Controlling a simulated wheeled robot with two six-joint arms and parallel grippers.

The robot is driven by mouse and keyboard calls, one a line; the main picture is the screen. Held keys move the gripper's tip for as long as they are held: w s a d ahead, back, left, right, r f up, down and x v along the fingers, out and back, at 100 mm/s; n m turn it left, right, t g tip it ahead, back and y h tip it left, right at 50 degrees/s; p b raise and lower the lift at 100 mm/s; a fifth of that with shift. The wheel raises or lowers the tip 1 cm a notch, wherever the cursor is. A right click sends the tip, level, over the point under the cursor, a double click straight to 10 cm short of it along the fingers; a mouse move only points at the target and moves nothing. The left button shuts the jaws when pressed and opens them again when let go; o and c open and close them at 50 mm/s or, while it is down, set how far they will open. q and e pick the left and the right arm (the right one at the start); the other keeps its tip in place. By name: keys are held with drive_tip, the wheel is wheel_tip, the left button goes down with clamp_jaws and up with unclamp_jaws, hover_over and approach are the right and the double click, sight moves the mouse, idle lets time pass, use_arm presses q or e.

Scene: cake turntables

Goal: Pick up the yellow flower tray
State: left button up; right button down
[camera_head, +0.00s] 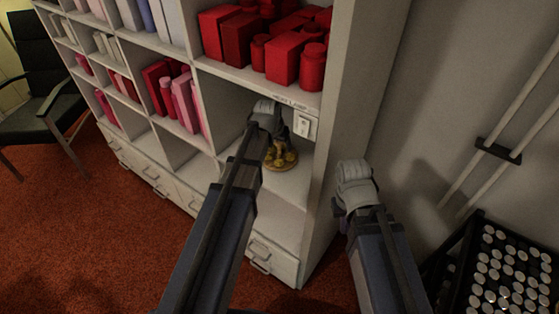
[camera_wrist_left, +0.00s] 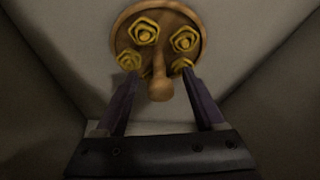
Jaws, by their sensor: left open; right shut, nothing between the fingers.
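The yellow flower tray (camera_head: 286,163) sits on the floor of a right-hand lower shelf compartment. It is a round brown tray with several yellow flowers and a central wooden knob, and it shows in the left wrist view (camera_wrist_left: 142,57) with its knob (camera_wrist_left: 159,84). My left gripper (camera_head: 276,144) reaches into the compartment above the tray, partly covering it. In the left wrist view the gripper (camera_wrist_left: 160,76) is open, with its fingers on either side of the knob; contact cannot be told. My right gripper (camera_head: 352,205) is shut and empty, outside the shelf to the right.
The white shelf unit (camera_head: 345,100) surrounds the compartment with close walls. Red boxes and jars (camera_head: 240,40) stand on the shelf above. A labelled switch (camera_head: 303,124) is on the compartment's right edge. A black rack (camera_head: 465,262) stands at lower right, a chair (camera_head: 48,85) at left.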

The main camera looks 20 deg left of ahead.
use_arm(q)
drive_tip(key=shift+f, duration=0.25)
drive_tip(key=shift+c, duration=0.4)
drive_tip(key=shift+w, duration=0.1)
clamp_jaws()
